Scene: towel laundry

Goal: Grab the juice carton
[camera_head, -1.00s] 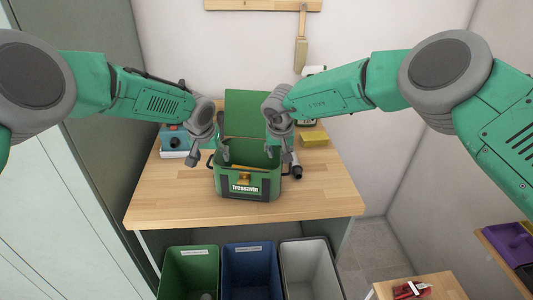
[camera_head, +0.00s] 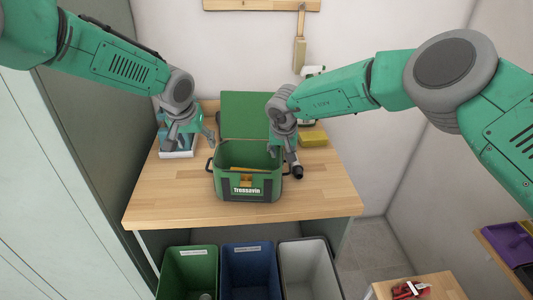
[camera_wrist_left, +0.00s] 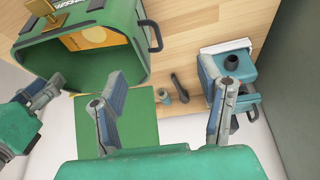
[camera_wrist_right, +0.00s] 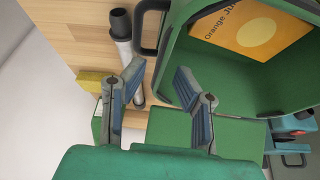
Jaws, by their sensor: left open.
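The orange juice carton (camera_wrist_right: 247,28) lies inside the open green box (camera_head: 224,186). Its orange face with a yellow circle and part of the words "Orange Ju" shows in the right wrist view. In the left wrist view part of the carton (camera_wrist_left: 90,38) shows inside the box. In the head view only a thin orange edge (camera_head: 247,169) shows. My left gripper (camera_head: 190,143) is open and empty, left of the box near a teal device. My right gripper (camera_head: 284,153) is open and empty at the box's right rim, with the carton beyond its fingers.
The teal device (camera_head: 177,153) stands on the wooden table (camera_head: 160,198), left of the box. A dark-ended cylinder (camera_head: 297,171) and a yellow block (camera_head: 314,140) lie to the right. Green (camera_head: 190,252), blue (camera_head: 249,249) and grey (camera_head: 305,246) bins stand below the table's front edge.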

